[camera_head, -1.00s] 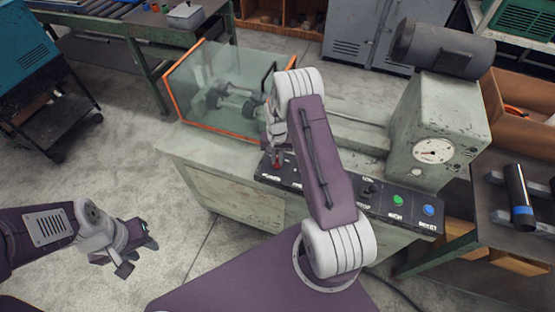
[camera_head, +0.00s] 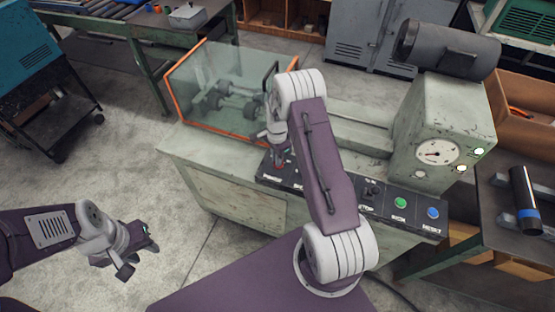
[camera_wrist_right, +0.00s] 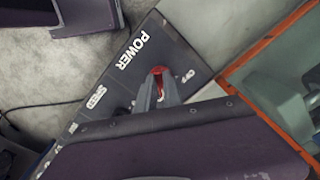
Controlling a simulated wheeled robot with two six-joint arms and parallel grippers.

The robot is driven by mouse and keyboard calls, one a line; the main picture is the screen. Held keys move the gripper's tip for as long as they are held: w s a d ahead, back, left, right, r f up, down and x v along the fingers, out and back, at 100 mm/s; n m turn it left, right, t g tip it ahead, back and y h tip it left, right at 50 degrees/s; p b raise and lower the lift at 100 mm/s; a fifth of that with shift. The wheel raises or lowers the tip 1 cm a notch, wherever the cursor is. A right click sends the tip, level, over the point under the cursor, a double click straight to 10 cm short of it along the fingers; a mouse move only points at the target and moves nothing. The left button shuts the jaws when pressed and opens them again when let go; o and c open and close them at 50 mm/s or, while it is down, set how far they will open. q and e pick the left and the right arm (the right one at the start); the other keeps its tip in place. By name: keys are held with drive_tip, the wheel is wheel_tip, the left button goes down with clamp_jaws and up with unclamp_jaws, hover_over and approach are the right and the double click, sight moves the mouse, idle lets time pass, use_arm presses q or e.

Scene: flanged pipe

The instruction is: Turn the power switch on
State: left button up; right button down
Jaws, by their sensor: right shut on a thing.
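The red power switch (camera_wrist_right: 158,72) sits on the dark control panel (camera_head: 312,188), beside the "POWER" label in the right wrist view. An "OFF" mark shows to its right there; any "ON" mark is hidden. My right gripper (camera_wrist_right: 157,92) is shut on the red switch, its two fingers around it.
The green machine carries a clear orange-framed guard (camera_head: 222,92) left of my right arm. A round gauge (camera_head: 437,153) has two bright white lights beside it. Green (camera_head: 400,203) and blue (camera_head: 433,212) buttons sit on the panel's right end. A dark cylinder (camera_head: 525,200) lies on the right bench.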

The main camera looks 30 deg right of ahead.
drive_tip(key=shift+w+m, duration=0.1)
drive_tip(key=shift+m, duration=1)
drive_tip(key=c, duration=1.5)
unclamp_jaws()
drive_tip(key=shift+a, duration=0.15)
wheel_tip(320, 180, up, 9)
drive_tip(key=shift+r+b, duration=0.1)
drive_tip(key=shift+b, duration=0.6)
